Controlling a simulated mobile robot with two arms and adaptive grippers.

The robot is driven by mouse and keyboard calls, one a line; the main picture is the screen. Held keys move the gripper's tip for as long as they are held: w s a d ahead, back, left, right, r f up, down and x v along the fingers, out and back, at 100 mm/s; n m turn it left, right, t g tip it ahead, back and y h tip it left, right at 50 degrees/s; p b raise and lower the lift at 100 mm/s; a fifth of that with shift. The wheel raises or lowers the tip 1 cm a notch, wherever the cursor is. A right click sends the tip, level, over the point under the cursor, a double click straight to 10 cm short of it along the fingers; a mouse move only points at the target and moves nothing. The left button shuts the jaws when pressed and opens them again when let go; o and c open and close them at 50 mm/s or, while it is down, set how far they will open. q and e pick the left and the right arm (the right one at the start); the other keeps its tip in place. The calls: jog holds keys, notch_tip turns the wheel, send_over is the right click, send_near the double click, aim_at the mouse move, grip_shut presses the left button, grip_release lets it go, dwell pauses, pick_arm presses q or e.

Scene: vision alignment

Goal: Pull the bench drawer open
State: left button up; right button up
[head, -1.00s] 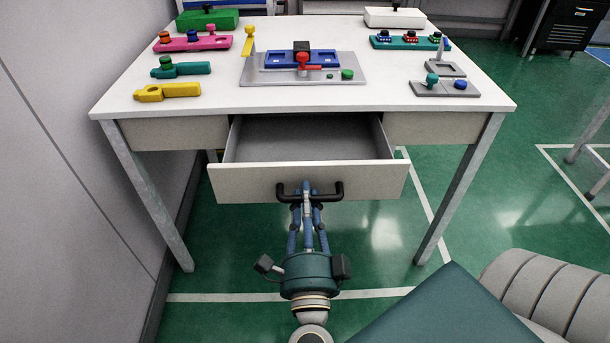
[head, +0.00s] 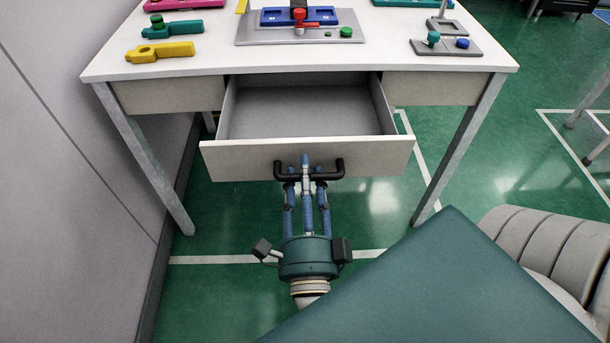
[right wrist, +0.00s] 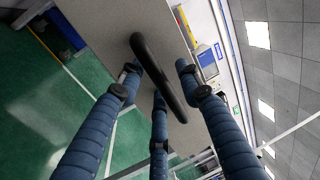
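The bench drawer (head: 240,162), with a pale front and an empty grey inside, stands well out from under the middle of the white bench (head: 215,62). Its black bar handle (head: 335,172) is on the front and also shows in the right wrist view (right wrist: 146,57). My right gripper (head: 305,178) comes up from below and in front, its blue fingers around the middle of the handle, one over it and the others beneath. It looks shut on the handle; the exact contact is partly hidden. My left gripper is not in view.
On the bench top are a yellow part (head: 160,51), a green part (head: 172,27), a grey plate with a blue block (head: 275,17), and a grey plate with knobs (head: 446,46). A grey wall (head: 75,150) runs close on the left. Green floor lies below the drawer.

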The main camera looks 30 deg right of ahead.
jog(key=shift+f, duration=0.1)
jog(key=v, duration=0.7)
jog(key=shift+s, duration=0.2)
jog(key=shift+a, duration=0.15)
